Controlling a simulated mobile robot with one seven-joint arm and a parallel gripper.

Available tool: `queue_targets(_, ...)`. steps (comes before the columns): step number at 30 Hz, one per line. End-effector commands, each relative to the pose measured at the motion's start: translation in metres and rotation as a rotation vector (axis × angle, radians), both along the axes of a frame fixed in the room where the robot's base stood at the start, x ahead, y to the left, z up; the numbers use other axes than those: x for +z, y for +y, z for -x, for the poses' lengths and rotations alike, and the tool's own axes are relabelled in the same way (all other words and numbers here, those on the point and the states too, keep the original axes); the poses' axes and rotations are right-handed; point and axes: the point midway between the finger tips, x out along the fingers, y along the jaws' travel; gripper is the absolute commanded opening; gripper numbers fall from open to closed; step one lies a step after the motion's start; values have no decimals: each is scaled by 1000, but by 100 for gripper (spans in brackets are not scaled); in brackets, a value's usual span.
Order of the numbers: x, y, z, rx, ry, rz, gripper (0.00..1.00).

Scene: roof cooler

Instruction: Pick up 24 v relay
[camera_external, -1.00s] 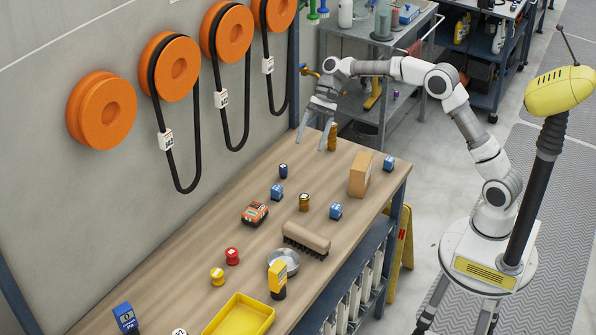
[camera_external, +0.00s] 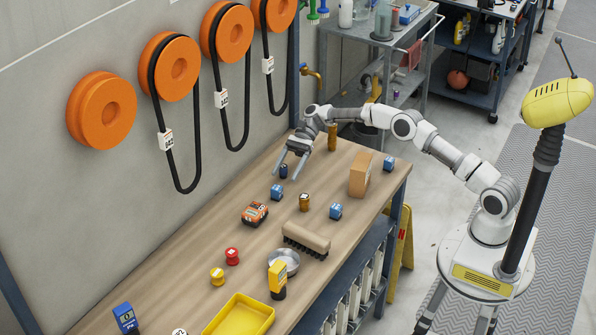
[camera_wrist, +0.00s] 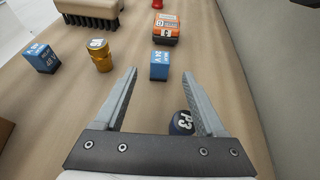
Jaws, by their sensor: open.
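Several small blue relay-like blocks stand on the bench. One blue block (camera_wrist: 159,66) appears between my fingertips in the wrist view, beyond them; its label is too small to read. It also shows in the external view (camera_external: 277,192). A second blue block (camera_wrist: 41,58) stands left, its label seemingly reading 48 V; it is also in the external view (camera_external: 336,211). A third (camera_external: 389,164) is near the bench's right edge. Which is the 24 V relay I cannot tell. My gripper (camera_external: 286,177) is open and empty, above the bench, fingers pointing down.
A dark blue cylinder marked P3 (camera_wrist: 182,123) lies close to my right finger in the wrist view. A cardboard box (camera_external: 360,174) stands to the right.

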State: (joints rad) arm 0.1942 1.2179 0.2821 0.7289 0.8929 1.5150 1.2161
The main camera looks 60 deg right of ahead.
Motion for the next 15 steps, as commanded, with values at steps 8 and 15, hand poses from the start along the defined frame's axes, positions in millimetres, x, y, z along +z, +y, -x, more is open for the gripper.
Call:
queue_targets(8, -17, 39, 4, 2, 0, 2, 72)
queue_targets(15, -17, 42, 4, 0, -1, 2, 72)
